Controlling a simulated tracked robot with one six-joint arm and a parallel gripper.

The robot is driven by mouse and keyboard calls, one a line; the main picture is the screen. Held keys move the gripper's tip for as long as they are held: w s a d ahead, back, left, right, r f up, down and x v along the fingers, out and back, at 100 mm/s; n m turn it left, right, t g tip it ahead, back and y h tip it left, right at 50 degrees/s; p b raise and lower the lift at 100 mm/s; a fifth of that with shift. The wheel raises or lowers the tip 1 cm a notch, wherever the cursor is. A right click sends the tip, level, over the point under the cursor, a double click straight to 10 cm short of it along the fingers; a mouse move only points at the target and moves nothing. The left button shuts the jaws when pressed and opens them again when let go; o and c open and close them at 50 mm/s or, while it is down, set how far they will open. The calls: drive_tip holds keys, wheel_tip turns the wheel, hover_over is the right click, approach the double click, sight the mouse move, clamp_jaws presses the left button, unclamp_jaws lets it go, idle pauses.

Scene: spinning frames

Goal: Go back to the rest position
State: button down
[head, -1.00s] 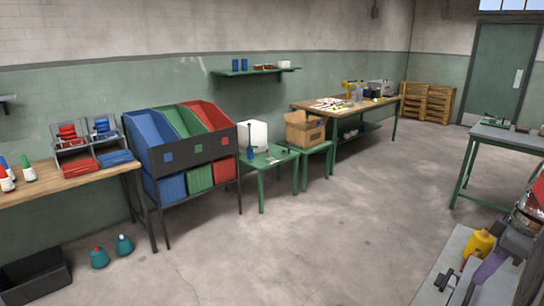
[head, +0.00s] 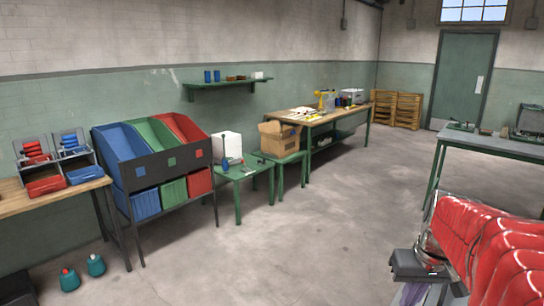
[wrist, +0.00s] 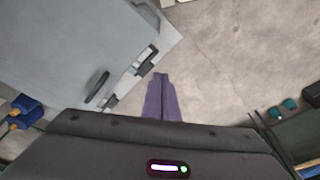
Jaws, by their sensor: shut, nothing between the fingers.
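My gripper (wrist: 161,80) shows in the wrist view as two purple fingers pressed together, with nothing between them. They point over bare concrete floor, beside a grey surface at upper left. In the head view my gripper (head: 411,293) is at the lower right, its fingers partly cut off by the bottom edge. My red ribbed arm fills the lower right corner and hides the floor behind it.
In the head view a green-legged table (head: 490,146) stands at the right, behind my arm. A bin rack (head: 160,165), a small green table (head: 243,172) and a long workbench (head: 318,117) line the left wall. The middle floor is clear.

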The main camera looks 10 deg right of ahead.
drive_tip(key=s+a+r+n+t, duration=0.1)
drive_tip(key=s+a+n, duration=0.1)
drive_tip(key=a, duration=1)
drive_tip(key=s+a+r+n+t, duration=0.1)
drive_tip(key=s+a+n+t, duration=0.1)
drive_tip(key=a, duration=1.1)
drive_tip(key=shift+s+a+r+t+y, duration=0.15)
drive_tip(key=shift+s+t+y, duration=0.15)
